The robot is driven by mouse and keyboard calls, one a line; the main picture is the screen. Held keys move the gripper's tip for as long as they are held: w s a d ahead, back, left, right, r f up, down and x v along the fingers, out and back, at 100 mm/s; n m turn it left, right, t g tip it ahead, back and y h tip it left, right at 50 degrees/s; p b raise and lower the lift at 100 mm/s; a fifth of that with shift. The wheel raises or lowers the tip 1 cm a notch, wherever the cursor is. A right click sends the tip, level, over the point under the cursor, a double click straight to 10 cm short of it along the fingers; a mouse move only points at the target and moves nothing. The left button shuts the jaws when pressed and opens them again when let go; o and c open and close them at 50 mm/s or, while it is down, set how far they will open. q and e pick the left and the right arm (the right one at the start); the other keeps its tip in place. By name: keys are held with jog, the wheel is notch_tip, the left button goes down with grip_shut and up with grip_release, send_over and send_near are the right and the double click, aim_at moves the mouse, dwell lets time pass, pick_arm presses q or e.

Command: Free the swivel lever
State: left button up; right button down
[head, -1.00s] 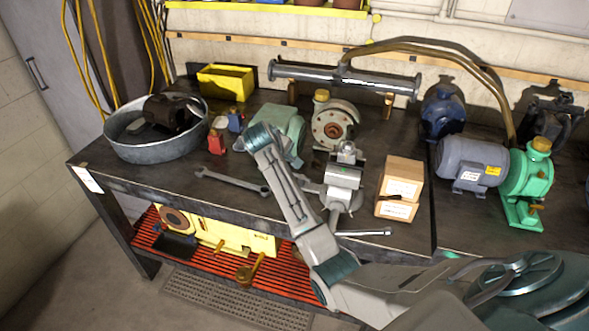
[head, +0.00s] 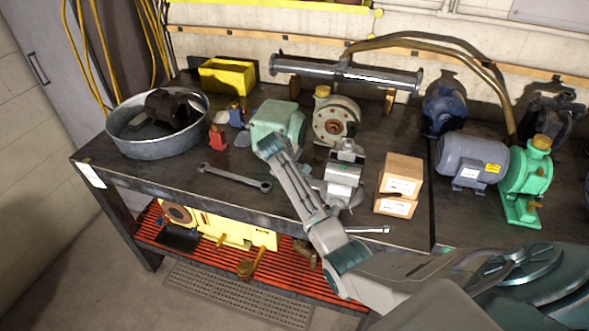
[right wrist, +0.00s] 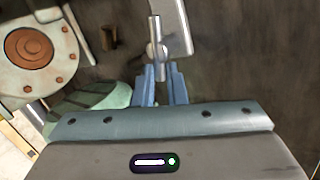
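The grey vise (head: 343,178) stands on the bench near its front edge, with a bar handle (head: 368,230) sticking out at its front. My right arm reaches in from the lower right, just left of the vise. Its gripper is hidden by the arm in the head view. In the right wrist view my right gripper (right wrist: 161,80) has its two blue fingers apart, one on each side of a silver lever (right wrist: 156,40) with a ball on it. The lever's end lies between the fingertips, with a gap seeming to show; contact is unclear. My left gripper is out of view.
A pale green housing (head: 277,122) and a round flanged pump (head: 335,121) stand close behind the arm. Cardboard boxes (head: 400,178) sit right of the vise. A wrench (head: 235,177) and a metal tub (head: 125,143) lie to the left.

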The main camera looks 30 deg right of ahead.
jog(key=shift+s+r+p, duration=0.1)
jog(key=shift+r+p, duration=0.05)
jog(key=shift+p, duration=0.25)
jog(key=n+p, duration=0.1)
jog(key=n+t+p, duration=0.1)
jog(key=p, duration=0.1)
jog(key=shift+s+r+y, duration=0.1)
jog(key=shift+s+y, duration=0.15)
jog(key=shift+y, duration=0.15)
jog(key=shift+a+n+p, duration=0.1)
jog(key=shift+n+p, duration=0.25)
jog(key=shift+n, duration=0.15)
jog(key=shift+f, duration=0.2)
jog(key=c, duration=1.5)
grip_release()
jog(key=shift+t, duration=0.3)
